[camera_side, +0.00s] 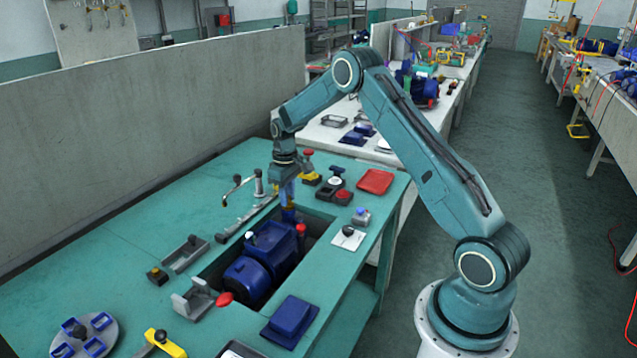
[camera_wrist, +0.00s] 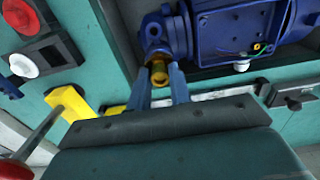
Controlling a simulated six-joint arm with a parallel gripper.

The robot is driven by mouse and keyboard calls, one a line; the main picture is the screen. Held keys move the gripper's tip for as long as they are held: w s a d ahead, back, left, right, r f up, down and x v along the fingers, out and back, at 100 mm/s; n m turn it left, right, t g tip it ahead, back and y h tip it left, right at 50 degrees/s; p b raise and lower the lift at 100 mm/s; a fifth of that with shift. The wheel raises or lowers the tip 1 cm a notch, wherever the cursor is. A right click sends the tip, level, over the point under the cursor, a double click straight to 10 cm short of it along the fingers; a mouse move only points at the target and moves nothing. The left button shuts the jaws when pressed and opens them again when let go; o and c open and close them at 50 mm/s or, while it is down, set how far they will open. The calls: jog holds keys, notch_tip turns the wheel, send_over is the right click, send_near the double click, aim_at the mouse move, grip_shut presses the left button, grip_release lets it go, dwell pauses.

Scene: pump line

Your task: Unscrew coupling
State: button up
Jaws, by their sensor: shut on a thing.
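The coupling (camera_wrist: 159,73) is a small brass-yellow cylinder at the end of the blue pump (camera_wrist: 222,32) in the wrist view. My gripper (camera_wrist: 160,80) has its two blue fingers on either side of the coupling and is shut on it. In the side view my gripper (camera_side: 287,196) points straight down at the far end of the pump (camera_side: 262,258), which lies in a rectangular recess in the green bench. The fingers partly hide the coupling there. The thread cannot be seen, so I cannot tell how far the coupling is turned.
A red tray (camera_side: 375,181) and a button box (camera_side: 335,188) stand right of my gripper. A blue box (camera_side: 290,320) lies near the front edge. Grey brackets (camera_side: 186,254) and a clamp lever (camera_side: 238,183) stand left of the recess. A grey wall (camera_side: 150,100) runs behind the bench.

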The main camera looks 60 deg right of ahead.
jog(key=shift+n, duration=0.3)
jog(key=n, duration=0.6)
jog(key=shift+n, duration=0.3)
jog(key=shift+r+n, duration=0.1)
jog(key=shift+n, duration=3.3)
jog(key=n, duration=0.7)
